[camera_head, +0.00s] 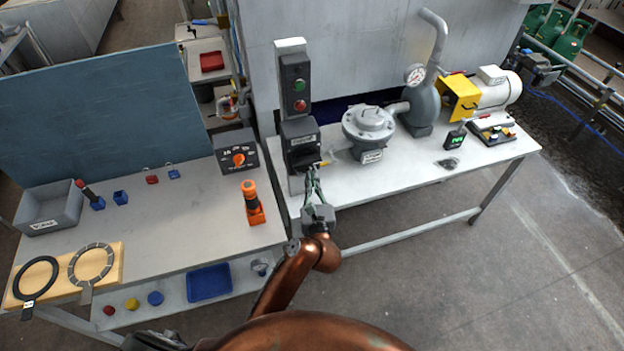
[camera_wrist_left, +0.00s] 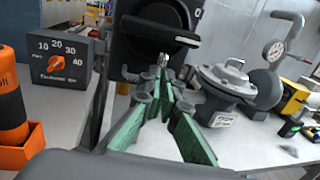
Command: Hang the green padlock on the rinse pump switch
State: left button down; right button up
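The rinse pump switch is the dark box with a black rotary handle (camera_head: 302,153) on the grey post; its handle (camera_wrist_left: 158,30) fills the top of the left wrist view, turned roughly level. My left gripper (camera_head: 312,172) is just in front of and below this handle. In the wrist view its green-faced fingers (camera_wrist_left: 160,82) converge under the handle. A small green piece with a pale metal tip shows between the fingertips, seemingly the green padlock (camera_wrist_left: 167,97), mostly hidden by the fingers. I cannot tell whether its shackle touches the switch.
A red padlock (camera_head: 152,179) and a blue padlock (camera_head: 174,174) lie on the left table. A dial box (camera_head: 237,152) and an orange tool in a holder (camera_head: 252,203) stand left of the switch. A grey pump housing (camera_head: 369,128) stands close on its right.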

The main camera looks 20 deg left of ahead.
pick_arm(q)
jog(key=shift+w+a+r, duration=0.1)
jog(key=shift+a+r, duration=0.1)
jog(key=shift+a, duration=0.05)
dwell(0.3)
jog(key=f, duration=0.1)
jog(key=f+b, duration=0.2)
jog(key=f, duration=0.1)
jog(key=shift+w+a, duration=0.2)
jog(key=shift+a, duration=0.05)
jog(key=shift+r, duration=0.15)
jog(key=c, duration=2.1)
grip_release()
jog(key=shift+d+r, duration=0.15)
jog(key=shift+d, duration=0.1)
jog(key=v, duration=1.2)
